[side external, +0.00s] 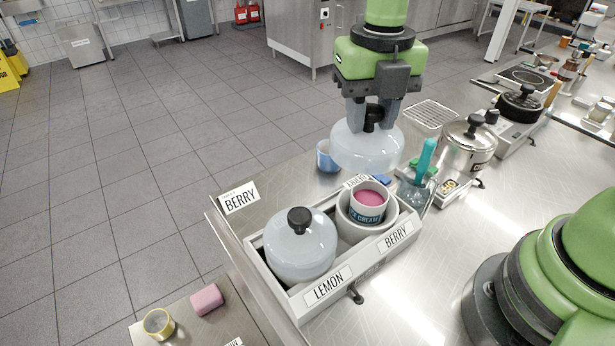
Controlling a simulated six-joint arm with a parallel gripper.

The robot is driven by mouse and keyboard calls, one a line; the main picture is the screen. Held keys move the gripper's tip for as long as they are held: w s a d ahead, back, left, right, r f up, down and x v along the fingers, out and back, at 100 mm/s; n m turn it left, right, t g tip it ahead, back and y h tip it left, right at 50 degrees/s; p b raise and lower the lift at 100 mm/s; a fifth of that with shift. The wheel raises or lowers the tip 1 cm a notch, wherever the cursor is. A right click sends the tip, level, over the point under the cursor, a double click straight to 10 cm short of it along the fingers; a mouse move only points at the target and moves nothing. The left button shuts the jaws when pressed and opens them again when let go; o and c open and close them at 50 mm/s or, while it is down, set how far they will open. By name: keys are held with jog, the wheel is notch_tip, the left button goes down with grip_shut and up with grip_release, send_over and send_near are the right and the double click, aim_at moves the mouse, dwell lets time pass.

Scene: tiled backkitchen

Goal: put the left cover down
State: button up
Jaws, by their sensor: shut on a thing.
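My gripper (372,116) points down and is shut on the black knob of a pale, glassy dome cover (366,149). It holds this cover in the air above and behind the BERRY well (344,222). That well is uncovered and holds an ice cream tub (367,205) with pink contents. A second dome cover (301,249) with a black knob sits over the LEMON side, at the left of the metal holder (276,284). What lies under it is hidden.
A glass jar with a teal-handled tool (423,166) and a steel pot (467,147) stand to the right. The steel counter in front is mostly clear.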

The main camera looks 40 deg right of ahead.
jog(key=w+a+f+m, duration=0.2)
jog(key=w+f, duration=0.1)
jog(key=w, duration=0.4)
jog(key=w+a+f+m, duration=0.2)
jog(key=w+f, duration=0.1)
jog(key=w, duration=0.3)
jog(key=f, duration=0.9)
jog(key=shift+w+a+f, duration=0.15)
jog(key=shift+w+f, duration=0.1)
jog(key=shift+f, duration=0.1)
jog(key=o, duration=0.9)
jog(key=shift+o, duration=0.2)
notch_tip(320, 180, up, 12)
jog(key=shift+r, duration=0.2)
